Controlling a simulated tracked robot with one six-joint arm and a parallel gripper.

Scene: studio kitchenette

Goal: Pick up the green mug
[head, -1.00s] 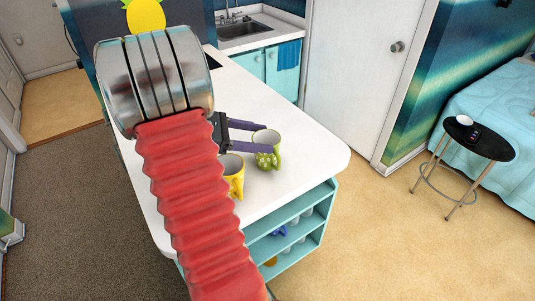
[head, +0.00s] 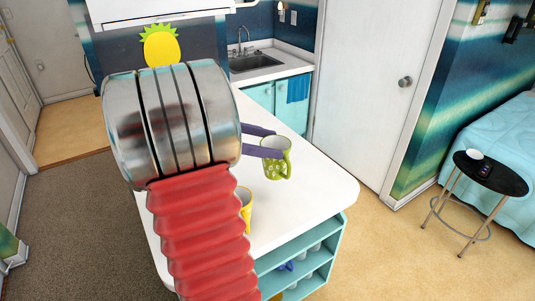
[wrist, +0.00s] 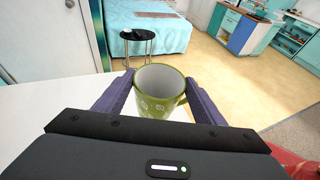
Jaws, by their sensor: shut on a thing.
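The green mug (head: 277,160) has a pale leaf or dot pattern and a white inside. It is upright above the white counter (head: 315,190) in the head view. My gripper (head: 268,147) is shut on it, one purple finger on each side. In the wrist view the green mug (wrist: 160,92) sits between the two fingers of my gripper (wrist: 159,88), its handle toward the right finger. The mug appears lifted off the counter.
A yellow mug (head: 246,205) stands on the counter, partly hidden by my arm. Open teal shelves (head: 305,268) are under the counter's near end. A black round stool (head: 491,172) stands at the right by the bed (head: 505,130). The counter's right part is clear.

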